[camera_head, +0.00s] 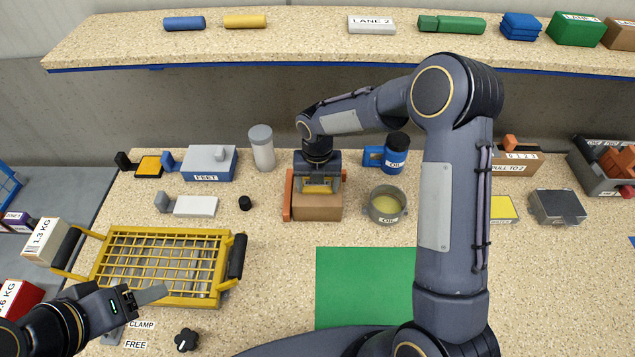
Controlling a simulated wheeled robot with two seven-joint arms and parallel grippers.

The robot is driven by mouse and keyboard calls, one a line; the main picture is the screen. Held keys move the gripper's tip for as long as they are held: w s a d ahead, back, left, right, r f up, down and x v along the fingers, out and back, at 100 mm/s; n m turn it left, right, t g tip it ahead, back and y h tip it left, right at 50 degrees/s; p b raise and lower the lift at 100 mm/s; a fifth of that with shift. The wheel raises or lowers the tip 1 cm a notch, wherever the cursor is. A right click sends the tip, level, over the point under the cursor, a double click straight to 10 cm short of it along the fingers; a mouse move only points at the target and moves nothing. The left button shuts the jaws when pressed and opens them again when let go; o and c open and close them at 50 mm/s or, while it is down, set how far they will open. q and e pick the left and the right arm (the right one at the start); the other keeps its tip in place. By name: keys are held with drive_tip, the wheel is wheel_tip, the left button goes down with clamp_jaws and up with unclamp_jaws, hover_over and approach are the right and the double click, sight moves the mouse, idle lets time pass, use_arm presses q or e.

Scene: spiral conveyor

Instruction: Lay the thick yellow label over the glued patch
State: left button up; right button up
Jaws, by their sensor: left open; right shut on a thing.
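My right gripper (318,178) reaches in from the right and points down over a brown box (317,207) at the back middle of the bench. It is shut on a thick yellow label (318,188), which shows between the fingers at the top of the box. I cannot tell whether the label touches the box. No glued patch is visible; the gripper and label hide much of the box top. My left gripper (148,298) is open and empty at the lower left, by the front of a yellow wire basket (225,285).
Orange uprights (288,195) flank the box. A pot of yellowish liquid (387,204) and a blue mug (396,150) stand to its right, a grey-topped canister (262,148) behind left. A green mat (360,285) lies clear in front. A black knob (186,340) is near the front edge.

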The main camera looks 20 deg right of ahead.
sight(318, 189)
drive_tip(key=o, duration=1)
wheel_tip(318, 189, up, 12)
drive_tip(key=shift+r, duration=0.15)
drive_tip(key=shift+s, duration=0.15)
